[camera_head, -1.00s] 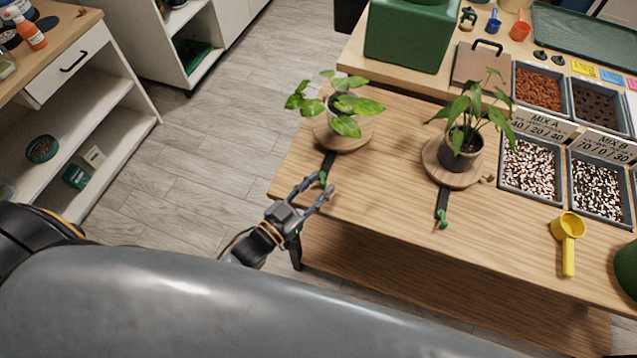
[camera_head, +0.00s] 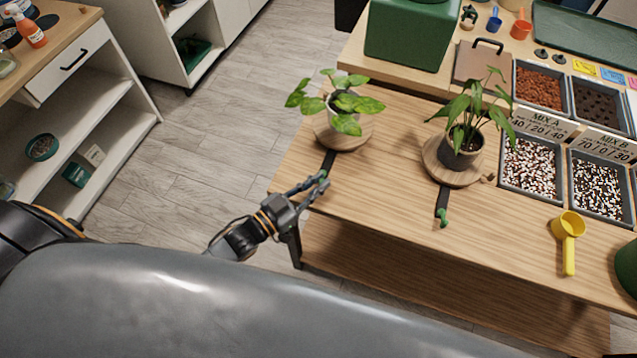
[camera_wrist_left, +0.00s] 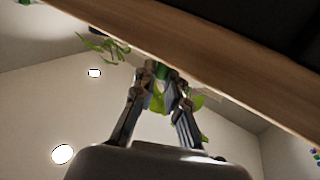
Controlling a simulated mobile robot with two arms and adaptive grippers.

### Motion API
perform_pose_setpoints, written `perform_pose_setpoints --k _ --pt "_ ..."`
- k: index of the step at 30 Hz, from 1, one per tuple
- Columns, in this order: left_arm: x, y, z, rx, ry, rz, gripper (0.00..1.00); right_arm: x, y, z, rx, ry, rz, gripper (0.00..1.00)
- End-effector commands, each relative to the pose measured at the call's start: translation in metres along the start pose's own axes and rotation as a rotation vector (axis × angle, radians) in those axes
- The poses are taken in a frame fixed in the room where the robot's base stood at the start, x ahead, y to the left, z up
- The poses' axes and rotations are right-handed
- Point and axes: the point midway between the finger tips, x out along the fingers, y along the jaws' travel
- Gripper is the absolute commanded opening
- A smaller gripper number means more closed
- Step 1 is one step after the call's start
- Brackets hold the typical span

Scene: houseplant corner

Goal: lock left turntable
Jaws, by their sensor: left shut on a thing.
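The left turntable (camera_head: 364,136) is a round wooden disc on the table, with a potted plant (camera_head: 346,103) on it. A black strip (camera_head: 329,160) runs from it toward the table's front edge and ends in a small green lever (camera_head: 323,174). My left gripper (camera_head: 322,181) is shut on the green lever at that edge. In the left wrist view the fingers (camera_wrist_left: 160,75) close around a bit of green below the table's edge. The lever is mostly hidden by the fingers. My right gripper is not in view.
A second turntable (camera_head: 431,167) with a plant stands to the right, with its own black strip and green lever (camera_head: 442,217). A yellow scoop (camera_head: 568,228) and trays of mix (camera_head: 530,166) lie further right. The wood between the two turntables is clear.

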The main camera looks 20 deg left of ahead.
Motion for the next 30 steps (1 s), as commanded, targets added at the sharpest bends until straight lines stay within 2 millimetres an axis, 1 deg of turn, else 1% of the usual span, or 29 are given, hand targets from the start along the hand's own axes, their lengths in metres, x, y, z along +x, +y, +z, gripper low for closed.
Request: perform_pose_setpoints --k 3,6,17,18,21,30 --pt "-0.001 -0.0039 0.0003 0.006 0.003 0.076 0.0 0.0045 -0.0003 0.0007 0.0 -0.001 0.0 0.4" --pt "-0.0026 -0.0055 0.0004 0.003 0.0 0.114 0.0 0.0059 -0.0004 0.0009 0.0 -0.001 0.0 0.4" --pt "-0.0034 -0.0066 -0.0004 0.0 -0.001 0.13 0.0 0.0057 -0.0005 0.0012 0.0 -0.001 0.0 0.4" --pt "-0.0034 -0.0066 -0.0004 0.0 -0.001 0.129 0.17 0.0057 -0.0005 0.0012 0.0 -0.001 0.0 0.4" --pt "-0.0034 -0.0065 -0.0004 -0.001 -0.001 0.129 0.36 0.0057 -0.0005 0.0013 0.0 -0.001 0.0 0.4" --pt "-0.0043 -0.0063 0.0 -0.001 -0.001 0.129 0.36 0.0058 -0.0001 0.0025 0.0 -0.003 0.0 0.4"
